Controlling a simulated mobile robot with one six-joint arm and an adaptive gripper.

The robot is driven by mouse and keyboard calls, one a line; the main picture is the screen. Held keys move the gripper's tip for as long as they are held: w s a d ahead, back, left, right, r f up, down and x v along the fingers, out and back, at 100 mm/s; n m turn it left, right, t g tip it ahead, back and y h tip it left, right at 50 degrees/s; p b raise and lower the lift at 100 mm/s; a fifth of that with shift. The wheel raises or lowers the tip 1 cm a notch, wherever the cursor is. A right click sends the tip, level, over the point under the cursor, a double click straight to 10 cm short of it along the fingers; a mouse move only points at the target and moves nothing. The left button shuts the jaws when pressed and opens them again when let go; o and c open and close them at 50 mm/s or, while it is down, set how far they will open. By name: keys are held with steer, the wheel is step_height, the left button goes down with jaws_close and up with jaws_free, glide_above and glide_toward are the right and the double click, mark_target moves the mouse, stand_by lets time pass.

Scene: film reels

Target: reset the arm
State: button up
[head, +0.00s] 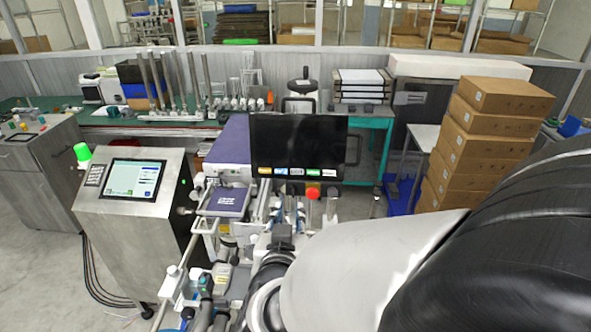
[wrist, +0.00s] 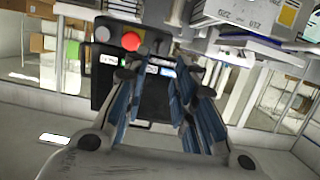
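My arm, white and black, reaches from the lower right of the head view to the middle. My gripper (head: 288,218) is at its far end, in front of a black monitor with a red button (head: 312,193) below it. In the wrist view my gripper (wrist: 160,75) shows two fingers with blue pads, spread apart. Nothing is seen between them except the dark monitor (wrist: 155,100) behind. The red button (wrist: 131,41) shows beyond the left finger. My arm hides part of the machine below.
A steel cabinet with a touchscreen (head: 133,180) stands left. Stacked cardboard boxes (head: 490,140) stand right, near my arm. A teal workbench (head: 383,112) is behind. Open floor (head: 40,250) shows at lower left.

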steer(key=shift+v, duration=1.05)
steer(key=s+d+f+g+b, duration=0.5)
steer(key=s+d, duration=0.3)
steer(key=s, duration=0.3)
steer(key=s+d+f+g+b, duration=0.5)
steer(key=s+d+f+b, duration=0.1)
steer(key=s+d, duration=0.3)
steer(key=shift+s+d+f+y+b, duration=0.2)
steer(key=shift+s+f+y+b, duration=0.25)
steer(key=shift+s, duration=0.45)
steer(key=shift+r, duration=0.1)
